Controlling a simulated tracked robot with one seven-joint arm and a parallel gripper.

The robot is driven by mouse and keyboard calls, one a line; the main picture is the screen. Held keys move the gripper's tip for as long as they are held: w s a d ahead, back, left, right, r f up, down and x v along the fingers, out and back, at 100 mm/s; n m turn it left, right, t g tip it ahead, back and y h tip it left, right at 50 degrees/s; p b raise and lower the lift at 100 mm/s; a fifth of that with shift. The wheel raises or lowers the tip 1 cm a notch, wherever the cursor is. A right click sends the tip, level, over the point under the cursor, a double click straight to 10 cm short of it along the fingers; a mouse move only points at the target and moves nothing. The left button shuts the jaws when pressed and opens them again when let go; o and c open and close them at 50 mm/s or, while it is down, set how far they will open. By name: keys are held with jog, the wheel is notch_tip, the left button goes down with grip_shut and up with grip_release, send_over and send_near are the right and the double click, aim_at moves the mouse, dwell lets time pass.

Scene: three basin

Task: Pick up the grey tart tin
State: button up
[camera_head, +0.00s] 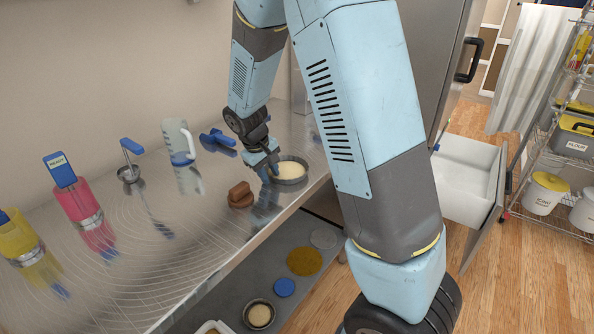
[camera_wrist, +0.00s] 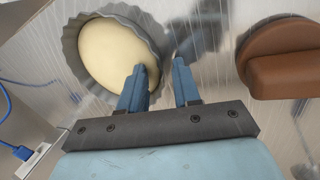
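The grey tart tin (camera_head: 290,172) stands on the steel counter, near its front edge, with a pale filling inside. In the wrist view the tin (camera_wrist: 73,47) has a fluted rim and lies at the upper left. My gripper (camera_head: 268,168) is low over the counter at the tin's left side. The left finger overlaps the tin's near rim in the picture, and the right finger is outside the tin. I cannot tell whether either finger touches it.
A brown wooden object (camera_head: 240,195) sits close by on the counter, also at right in the wrist view (camera_wrist: 285,70). A lower shelf (camera_head: 240,290) holds several round items. An open drawer (camera_head: 468,180) is right.

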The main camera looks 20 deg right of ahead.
grip_shut()
dwell(0.5)
